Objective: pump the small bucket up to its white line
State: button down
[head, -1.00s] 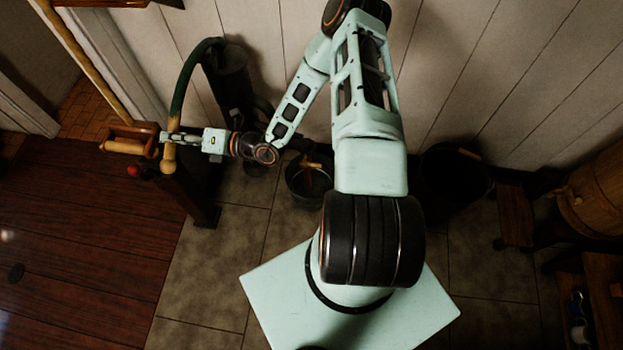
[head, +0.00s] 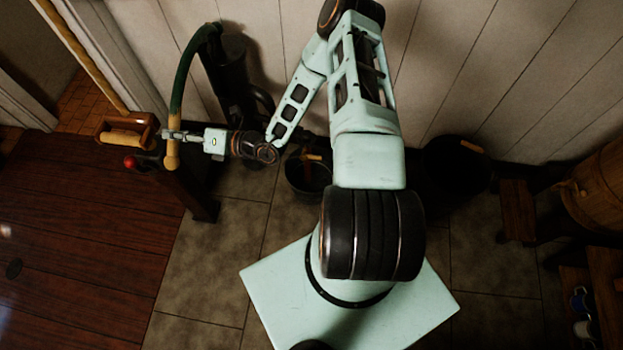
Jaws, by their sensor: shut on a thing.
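The pump (head: 236,75) is a dark upright body by the wall, with a curved green lever (head: 184,72) that ends in a pale wooden grip (head: 172,156). My gripper (head: 172,135) is shut on the lever's wooden grip, reaching it from the right. The small bucket (head: 322,176) is dark and stands on the tiles right of the pump, partly behind my arm. A small orange-brown piece shows at its rim. Its inside is dark; I can make out neither the white line nor the water level.
A wooden holder (head: 118,137) with a light roller and a red knob (head: 130,162) sit just left of my gripper. A larger dark bucket (head: 455,172) stands right of my arm. A wooden barrel (head: 600,188) is at the far right. The front-left tiles are clear.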

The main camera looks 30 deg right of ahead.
jog(key=shift+w+d+f+n+b, duration=0.15)
jog(key=shift+f+n+b, duration=0.25)
jog(key=shift+f, duration=0.95)
jog(key=w+d+f+n+b, duration=0.2)
jog(key=w+f+n+b, duration=0.1)
jog(key=f+b, duration=0.4)
jog(key=shift+d+f+t, duration=0.25)
jog(key=shift+f+t, duration=0.15)
jog(key=shift+f, duration=0.3)
jog(key=c, duration=1.4)
grip_release()
jog(key=shift+r, duration=0.1)
jog(key=shift+o, duration=0.2)
jog(key=shift+a, duration=0.1)
